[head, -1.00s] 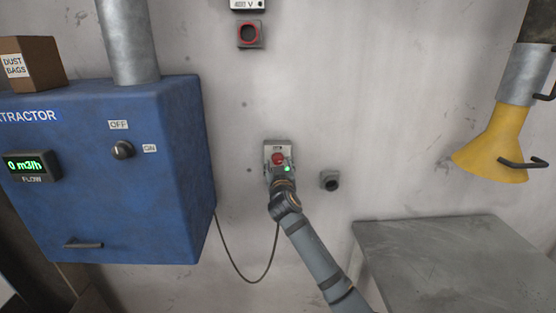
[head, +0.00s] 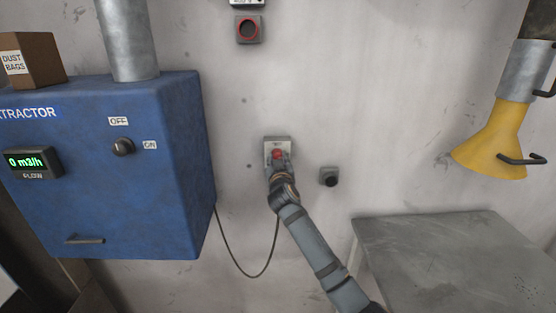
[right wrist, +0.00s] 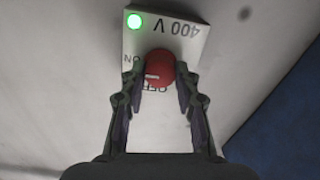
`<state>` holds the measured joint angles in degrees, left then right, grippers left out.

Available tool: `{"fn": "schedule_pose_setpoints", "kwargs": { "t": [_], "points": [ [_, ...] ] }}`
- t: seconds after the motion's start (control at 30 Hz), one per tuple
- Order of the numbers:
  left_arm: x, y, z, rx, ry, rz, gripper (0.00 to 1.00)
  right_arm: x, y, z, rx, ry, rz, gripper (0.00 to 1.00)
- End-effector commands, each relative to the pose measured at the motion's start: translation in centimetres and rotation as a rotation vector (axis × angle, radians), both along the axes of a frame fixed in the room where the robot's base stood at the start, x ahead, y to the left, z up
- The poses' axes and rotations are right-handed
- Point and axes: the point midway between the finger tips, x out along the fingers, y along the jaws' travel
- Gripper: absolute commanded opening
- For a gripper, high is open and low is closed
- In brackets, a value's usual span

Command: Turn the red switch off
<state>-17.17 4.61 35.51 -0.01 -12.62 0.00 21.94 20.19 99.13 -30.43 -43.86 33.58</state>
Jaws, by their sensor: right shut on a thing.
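The red switch (head: 277,154) is a round red knob on a pale switch box (head: 270,142) on the wall. In the right wrist view the red switch (right wrist: 160,66) sits between the fingertips, below an upside-down "400 V" label, with ON and OFF lettering partly hidden around it. A short white mark shows on the knob. A green lamp (right wrist: 134,21) glows at the plate's corner. My right gripper (head: 279,162) is at the box, shut on the red switch, a finger on each side. My left gripper is not in view.
A blue extractor cabinet (head: 120,200) with a black OFF/ON knob (head: 123,147) stands at left; its display reads 0 m3/h. A cable (head: 235,265) hangs below the switch. A dark socket (head: 329,177), grey table (head: 455,245) and yellow hood (head: 492,145) lie to the right.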

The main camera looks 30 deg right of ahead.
Motion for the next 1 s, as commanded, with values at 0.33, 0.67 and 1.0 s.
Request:
{"fn": "schedule_pose_setpoints", "kwargs": {
  "t": [0.33,0.67,1.0],
  "points": [
    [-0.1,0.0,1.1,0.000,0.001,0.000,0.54,0.0,0.0,0.2,-0.128,0.080,0.000,0.00],
    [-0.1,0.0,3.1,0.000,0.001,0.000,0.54,0.1,0.1,0.3,-0.384,0.238,0.000,0.00],
    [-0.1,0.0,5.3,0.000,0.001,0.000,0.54,0.1,0.1,0.3,-0.662,0.408,0.001,0.00]
  ]
}}
